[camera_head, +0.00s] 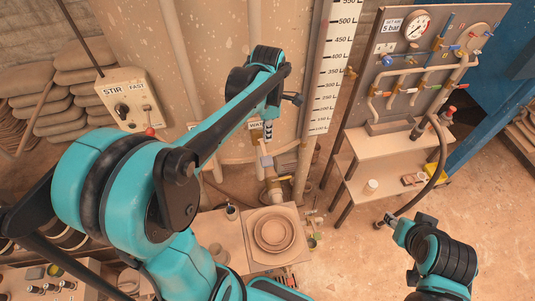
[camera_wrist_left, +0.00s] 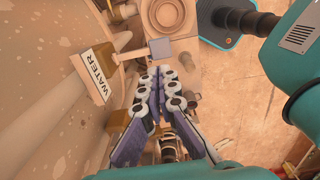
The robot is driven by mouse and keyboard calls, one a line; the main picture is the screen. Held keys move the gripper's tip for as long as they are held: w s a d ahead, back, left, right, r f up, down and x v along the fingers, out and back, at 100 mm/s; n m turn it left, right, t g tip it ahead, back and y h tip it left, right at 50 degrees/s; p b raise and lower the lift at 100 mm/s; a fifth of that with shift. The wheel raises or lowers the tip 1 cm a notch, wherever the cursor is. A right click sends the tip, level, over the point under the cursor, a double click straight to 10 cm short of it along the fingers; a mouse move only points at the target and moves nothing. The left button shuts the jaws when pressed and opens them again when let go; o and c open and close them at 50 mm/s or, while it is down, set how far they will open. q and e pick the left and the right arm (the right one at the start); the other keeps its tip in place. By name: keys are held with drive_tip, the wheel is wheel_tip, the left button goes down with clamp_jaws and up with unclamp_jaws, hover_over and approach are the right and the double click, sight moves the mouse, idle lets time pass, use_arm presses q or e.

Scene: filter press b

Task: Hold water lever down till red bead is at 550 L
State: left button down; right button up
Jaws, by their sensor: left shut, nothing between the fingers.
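The water lever ends in a grey-blue square pad (camera_head: 265,161), below the WATER sign (camera_head: 256,124); the pad also shows in the left wrist view (camera_wrist_left: 161,49). My left gripper (camera_head: 268,130) points down just above the pad in the head view. In the left wrist view its fingers (camera_wrist_left: 160,75) are together and empty, with their tips close to the pad; I cannot tell whether they touch it. The litre scale (camera_head: 331,70) stands upright on the tank, with marks up past 500 L. I cannot make out the red bead. My right gripper (camera_head: 390,221) is at the lower right, its fingers unclear.
A STIR box (camera_head: 125,101) with a red-knobbed lever is at the left. A stand with round plates (camera_head: 273,234) is below the lever. A gauge panel (camera_head: 420,60) and shelf (camera_head: 400,150) stand at the right. Floor between the stand and my right arm is mostly clear.

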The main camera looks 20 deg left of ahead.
sight(268, 164)
use_arm(q)
wheel_tip(268, 164, down, 11)
drive_tip(key=shift+f+p, duration=0.1)
drive_tip(key=shift+p, duration=0.35)
drive_tip(key=f+t+b, duration=0.1)
drive_tip(key=b, duration=0.1)
drive_tip(key=f+t+y+b, duration=0.1)
drive_tip(key=b, duration=0.1)
drive_tip(key=s+f+t+y+b, duration=0.1)
drive_tip(key=f+b, duration=0.1)
drive_tip(key=shift+d+f, duration=0.1)
drive_tip(key=shift+d, duration=0.25)
drive_tip(key=shift+f+y+b, duration=0.15)
drive_tip(key=shift+y+b, duration=0.15)
drive_tip(key=shift+b, duration=0.2)
drive_tip(key=shift+w+f, duration=0.1)
idle(5.5)
